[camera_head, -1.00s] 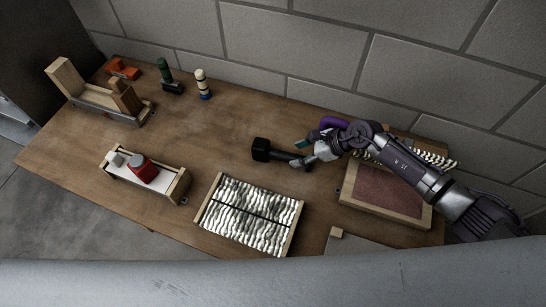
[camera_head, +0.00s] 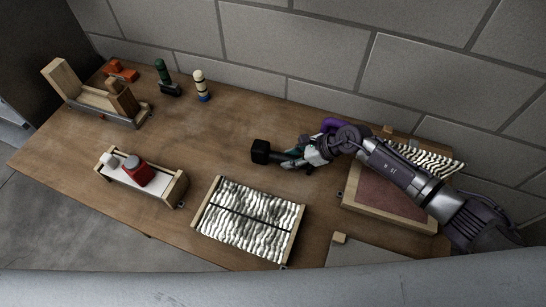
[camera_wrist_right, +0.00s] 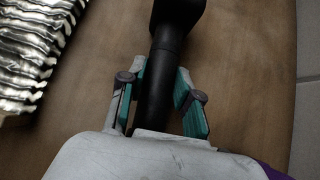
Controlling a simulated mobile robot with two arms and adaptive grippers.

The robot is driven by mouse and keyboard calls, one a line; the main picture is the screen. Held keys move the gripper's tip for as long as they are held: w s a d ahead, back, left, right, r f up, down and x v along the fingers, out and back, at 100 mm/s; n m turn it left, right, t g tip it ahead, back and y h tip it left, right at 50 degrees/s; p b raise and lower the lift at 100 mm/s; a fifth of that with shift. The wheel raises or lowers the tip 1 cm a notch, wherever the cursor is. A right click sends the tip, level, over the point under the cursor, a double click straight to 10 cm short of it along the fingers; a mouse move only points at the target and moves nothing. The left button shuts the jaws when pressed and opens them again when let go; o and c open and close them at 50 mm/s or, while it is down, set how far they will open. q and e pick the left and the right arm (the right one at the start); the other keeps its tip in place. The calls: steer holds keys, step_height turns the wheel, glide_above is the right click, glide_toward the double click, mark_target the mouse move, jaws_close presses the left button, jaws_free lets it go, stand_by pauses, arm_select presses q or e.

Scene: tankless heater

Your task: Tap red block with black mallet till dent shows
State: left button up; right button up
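The black mallet lies on the wooden table, its dark head (camera_head: 260,151) pointing left and its handle running right into my right gripper (camera_head: 290,160). In the right wrist view, the green-padded fingers (camera_wrist_right: 162,72) sit on both sides of the black handle (camera_wrist_right: 162,85), close against it, and the head (camera_wrist_right: 178,10) is at the top edge. The gripper looks shut on the handle. A red block (camera_head: 137,174) sits in a white-floored wooden cradle (camera_head: 178,190) at the left front, well away from the mallet. I see no dent at this size. My left gripper is not in view.
A framed wavy metallic panel (camera_head: 297,236) lies in front of the mallet. A reddish framed board (camera_head: 388,199) lies under my right arm. A wooden rack (camera_head: 90,97), an orange-red piece (camera_head: 121,69) and two small upright figures (camera_head: 202,85) stand at the back left. The table middle is clear.

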mark_target(278, 154)
jaws_close()
steer(key=shift+r, duration=0.1)
steer(key=shift+r+p, duration=1.45)
steer(key=shift+r, duration=0.5)
